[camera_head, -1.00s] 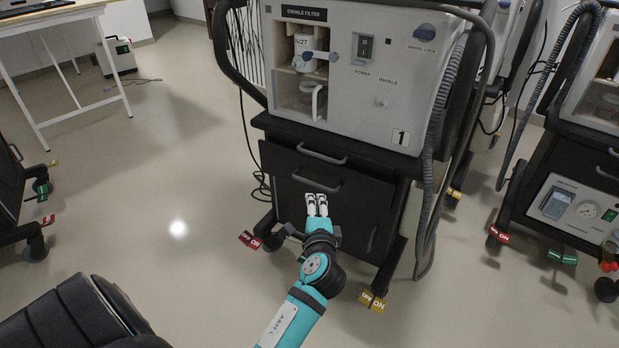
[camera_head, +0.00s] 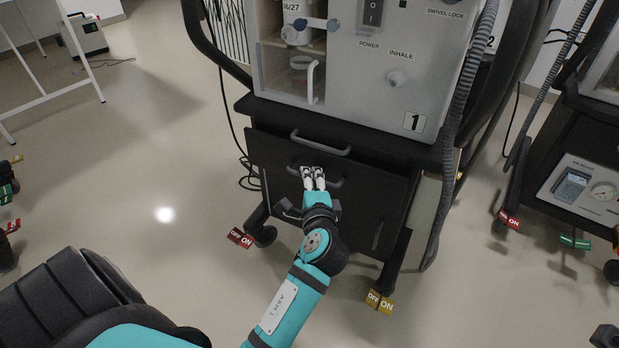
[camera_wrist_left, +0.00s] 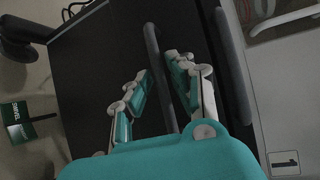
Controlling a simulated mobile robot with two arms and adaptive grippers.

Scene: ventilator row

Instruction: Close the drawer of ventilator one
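Ventilator one (camera_head: 345,75) stands on a dark cart in the head view, marked by a "1" label. The cart's front has an upper handle (camera_head: 320,143) and a lower handle (camera_head: 336,183). The dark lower drawer front (camera_head: 375,192) appears to stick out a little from the cart. My left gripper (camera_head: 313,174) is at the lower handle and partly covers it. In the left wrist view, the fingers of my left gripper (camera_wrist_left: 163,82) are apart, with a handle bar (camera_wrist_left: 153,50) between them; contact is unclear.
A hose (camera_head: 455,110) hangs down the right side of ventilator one. A red brake tag (camera_head: 240,238) and a yellow one (camera_head: 379,302) mark the cart's casters. Another ventilator cart (camera_head: 575,160) stands at the right. The floor at the left is mostly clear.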

